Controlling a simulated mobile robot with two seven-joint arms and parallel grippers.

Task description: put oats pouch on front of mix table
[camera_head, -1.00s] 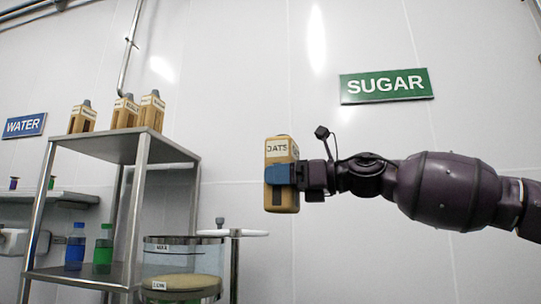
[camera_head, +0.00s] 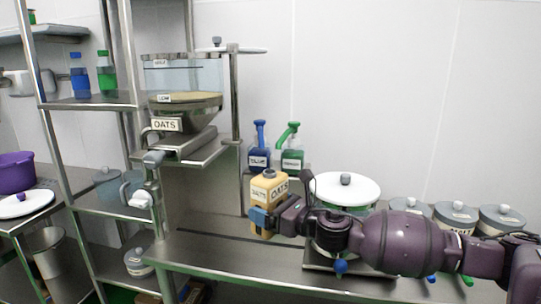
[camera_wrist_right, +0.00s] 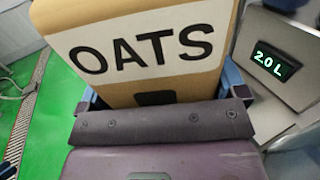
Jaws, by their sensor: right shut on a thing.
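The oats pouch (camera_head: 270,187) is a tan pack with a dark cap and an OATS label. My right gripper (camera_head: 262,221) is shut on it and holds it upright over the steel table (camera_head: 190,252). Whether the pouch's base touches the table is hidden. In the right wrist view the pouch (camera_wrist_right: 140,50) fills the upper middle, with the blue fingers at its sides. My left gripper is not in view.
Blue (camera_head: 260,158) and green (camera_head: 292,158) pump bottles stand behind the pouch. A white-lidded pot (camera_head: 345,188) is to its right, with several lidded tins further right. An OATS hopper (camera_head: 185,115) stands at the left. The table's left part is clear.

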